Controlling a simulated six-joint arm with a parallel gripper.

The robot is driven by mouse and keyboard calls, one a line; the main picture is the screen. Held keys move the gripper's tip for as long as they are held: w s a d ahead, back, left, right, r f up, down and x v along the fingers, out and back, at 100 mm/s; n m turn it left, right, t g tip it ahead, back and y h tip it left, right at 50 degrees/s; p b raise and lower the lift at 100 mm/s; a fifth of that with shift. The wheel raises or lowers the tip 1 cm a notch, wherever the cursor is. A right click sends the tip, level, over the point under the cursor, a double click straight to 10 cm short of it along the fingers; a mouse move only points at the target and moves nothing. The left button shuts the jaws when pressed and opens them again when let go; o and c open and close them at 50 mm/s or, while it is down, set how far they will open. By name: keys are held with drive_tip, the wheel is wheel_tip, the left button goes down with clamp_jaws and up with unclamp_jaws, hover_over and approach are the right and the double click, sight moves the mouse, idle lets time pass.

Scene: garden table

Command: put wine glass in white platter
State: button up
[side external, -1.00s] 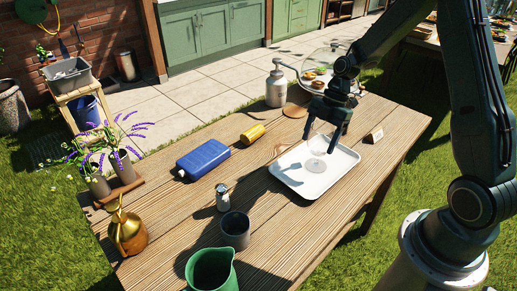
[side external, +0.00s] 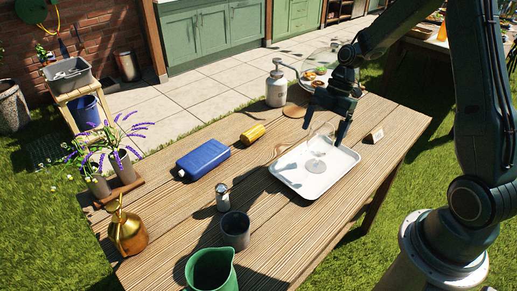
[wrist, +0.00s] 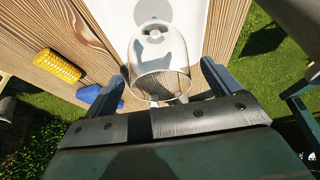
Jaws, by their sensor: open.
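The white platter (side external: 296,179) lies on the wooden table below my gripper. The clear wine glass (side external: 318,147) stands upright on the platter, its base toward the platter's middle. In the wrist view the wine glass (wrist: 160,52) shows with its bowl toward me and its round foot over the white platter (wrist: 196,20). My gripper (side external: 328,124) is open above the platter, its fingers spread apart near the glass's rim. In the wrist view the fingertips of my gripper (wrist: 166,82) lie on either side of the bowl, with gaps visible.
A soap-pump bottle (side external: 277,88) and a glass dome over food (side external: 322,68) stand behind the platter. A small card (side external: 374,136) stands right of the platter. A dark cup (side external: 236,230) stands in front.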

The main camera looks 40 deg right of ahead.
drive_tip(key=v, duration=0.9)
idle(0.4)
drive_tip(key=shift+s+a+r+m, duration=0.1)
drive_tip(key=shift+a+r+m, duration=0.2)
drive_tip(key=shift+a+r, duration=0.15)
drive_tip(key=s+a+r+m+t+h, duration=0.2)
drive_tip(key=s+a+r+m+h, duration=0.1)
drive_tip(key=s+a+r+m, duration=0.6)
drive_tip(key=s+a+r+m+t+h, duration=0.1)
drive_tip(key=s+a+m+t, duration=0.2)
drive_tip(key=s+m, duration=0.5)
drive_tip(key=s+a, duration=0.1)
drive_tip(key=s, duration=0.2)
drive_tip(key=shift+t, duration=0.3)
